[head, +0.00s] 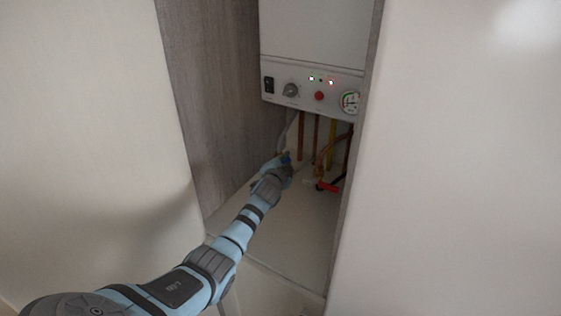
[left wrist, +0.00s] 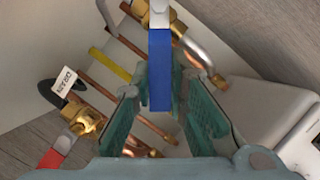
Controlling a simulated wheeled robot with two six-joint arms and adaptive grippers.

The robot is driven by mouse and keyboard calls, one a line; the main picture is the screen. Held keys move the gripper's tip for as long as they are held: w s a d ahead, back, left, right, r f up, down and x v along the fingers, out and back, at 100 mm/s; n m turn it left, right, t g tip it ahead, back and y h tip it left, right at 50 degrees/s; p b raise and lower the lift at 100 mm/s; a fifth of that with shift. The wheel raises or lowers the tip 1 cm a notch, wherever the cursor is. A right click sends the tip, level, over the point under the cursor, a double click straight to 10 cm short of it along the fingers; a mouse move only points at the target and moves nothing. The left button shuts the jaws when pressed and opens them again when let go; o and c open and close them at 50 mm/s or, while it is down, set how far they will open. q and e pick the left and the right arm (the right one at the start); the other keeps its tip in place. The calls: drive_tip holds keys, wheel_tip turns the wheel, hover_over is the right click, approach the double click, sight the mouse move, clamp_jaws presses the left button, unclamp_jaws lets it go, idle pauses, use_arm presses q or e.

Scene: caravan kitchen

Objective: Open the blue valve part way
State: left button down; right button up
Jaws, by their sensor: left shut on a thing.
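The blue valve's flat blue lever (left wrist: 160,70) shows in the left wrist view, running down from a brass fitting (left wrist: 178,24) at the top. My left gripper (left wrist: 163,88) has its green-padded fingers on either side of the lever and is shut on it. In the head view my left gripper (head: 277,168) reaches in under the boiler, and only a small bit of blue (head: 286,158) shows at its tip. The rest of the valve is mostly hidden there by the gripper. My right gripper is not in view.
A red-handled valve (head: 328,187) sits to the right; its lever (left wrist: 51,158) and a white tag (left wrist: 65,80) show in the left wrist view. Copper pipes and a yellow pipe (head: 331,143) hang below the boiler (head: 312,82). Cabinet walls (head: 185,80) close in both sides.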

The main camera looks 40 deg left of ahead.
use_arm(q)
drive_tip(key=shift+f, duration=0.15)
drive_tip(key=c, duration=1.6)
unclamp_jaws()
drive_tip(key=shift+o, duration=0.2)
drive_tip(key=v, duration=1.2)
